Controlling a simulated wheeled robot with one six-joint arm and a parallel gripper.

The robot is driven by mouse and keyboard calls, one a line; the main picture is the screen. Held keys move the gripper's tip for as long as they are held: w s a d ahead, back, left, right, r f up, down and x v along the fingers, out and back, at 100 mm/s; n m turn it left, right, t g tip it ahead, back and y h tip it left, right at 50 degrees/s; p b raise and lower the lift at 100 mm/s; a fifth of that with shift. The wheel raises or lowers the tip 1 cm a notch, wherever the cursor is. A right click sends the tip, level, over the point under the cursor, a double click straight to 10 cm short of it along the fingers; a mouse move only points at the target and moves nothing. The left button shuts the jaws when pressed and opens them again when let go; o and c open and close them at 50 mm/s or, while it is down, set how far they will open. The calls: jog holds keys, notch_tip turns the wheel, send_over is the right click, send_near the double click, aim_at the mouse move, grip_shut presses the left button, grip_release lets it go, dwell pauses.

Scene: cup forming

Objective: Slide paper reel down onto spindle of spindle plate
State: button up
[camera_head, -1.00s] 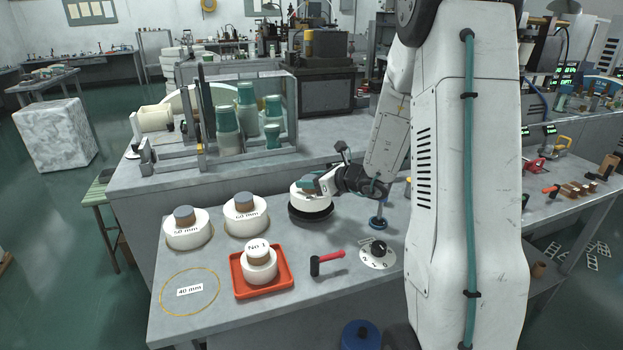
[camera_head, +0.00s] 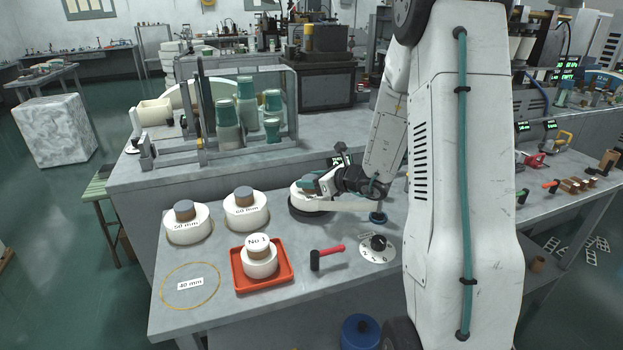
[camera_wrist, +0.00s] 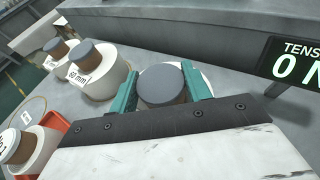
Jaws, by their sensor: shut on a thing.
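The white paper reel (camera_head: 300,200) is at the middle of the bench, at or just above the black spindle plate (camera_head: 311,213). My gripper (camera_head: 311,183) is over the reel. In the wrist view the teal fingers are shut on either side of the reel's brown, grey-topped core (camera_wrist: 164,84), with white paper showing behind it. The spindle is hidden by the reel, so I cannot tell how far down it the reel sits.
Reels marked 50 mm (camera_head: 187,225) and 60 mm (camera_head: 246,213) stand to the left. A red tray (camera_head: 237,273) holds a small No 1 reel. The ringed 40 mm spot (camera_head: 191,262) is empty.

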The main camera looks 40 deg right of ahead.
dwell(0.3)
jog(key=o, duration=1.7)
jog(key=shift+f, duration=0.1)
jog(key=shift+r, duration=4.05)
